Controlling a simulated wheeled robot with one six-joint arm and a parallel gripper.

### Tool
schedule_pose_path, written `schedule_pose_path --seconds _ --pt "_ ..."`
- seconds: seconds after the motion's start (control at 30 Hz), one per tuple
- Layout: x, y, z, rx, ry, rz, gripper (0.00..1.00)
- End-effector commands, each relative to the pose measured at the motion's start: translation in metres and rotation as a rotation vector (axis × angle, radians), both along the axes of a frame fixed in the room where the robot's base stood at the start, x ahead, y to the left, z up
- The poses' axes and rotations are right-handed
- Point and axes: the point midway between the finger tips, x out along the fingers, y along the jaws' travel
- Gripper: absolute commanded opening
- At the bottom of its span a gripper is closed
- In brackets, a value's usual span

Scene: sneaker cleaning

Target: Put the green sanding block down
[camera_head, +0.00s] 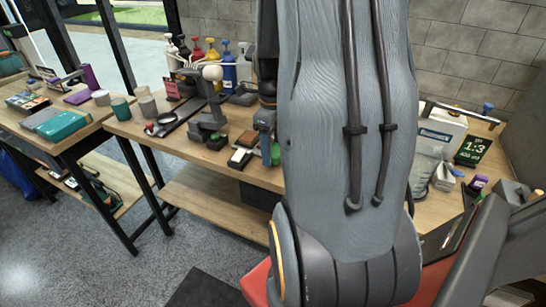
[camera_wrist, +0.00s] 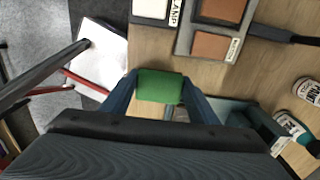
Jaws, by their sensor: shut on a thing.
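The green sanding block (camera_wrist: 160,86) shows in the wrist view between the two blue fingers of my gripper (camera_wrist: 158,92). My gripper is shut on it, with a finger at its left and right sides. The block is over or at the wooden bench top (camera_wrist: 240,80), close to the bench's left edge in that view. I cannot tell whether it touches the wood. In the head view a small green patch (camera_head: 276,153) shows beside my arm, perhaps this block; my arm hides much of the bench there.
In the wrist view a grey holder (camera_wrist: 184,40) with white and brown blocks lies just beyond the green block. Paint bottles (camera_wrist: 294,128) stand at the right. In the head view a clamp-like tool (camera_head: 208,120) and coloured pump bottles (camera_head: 212,60) stand on the bench.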

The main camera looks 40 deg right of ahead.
Motion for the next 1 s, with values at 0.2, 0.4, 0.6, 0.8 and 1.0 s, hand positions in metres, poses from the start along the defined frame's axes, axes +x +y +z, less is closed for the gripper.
schedule_pose_path --seconds 0.2,0.4,0.6,0.8,1.0 --pt "-0.001 0.0 -0.029 0.002 0.003 -0.002 0.26" --pt "-0.001 0.0 -0.035 0.0 0.0 -0.001 0.26" --pt "-0.001 0.0 -0.036 0.0 0.0 -0.001 0.26" --pt "-0.001 0.0 -0.038 0.001 0.0 -0.001 0.71" --pt "-0.001 0.0 -0.038 0.001 0.001 -0.001 0.73"
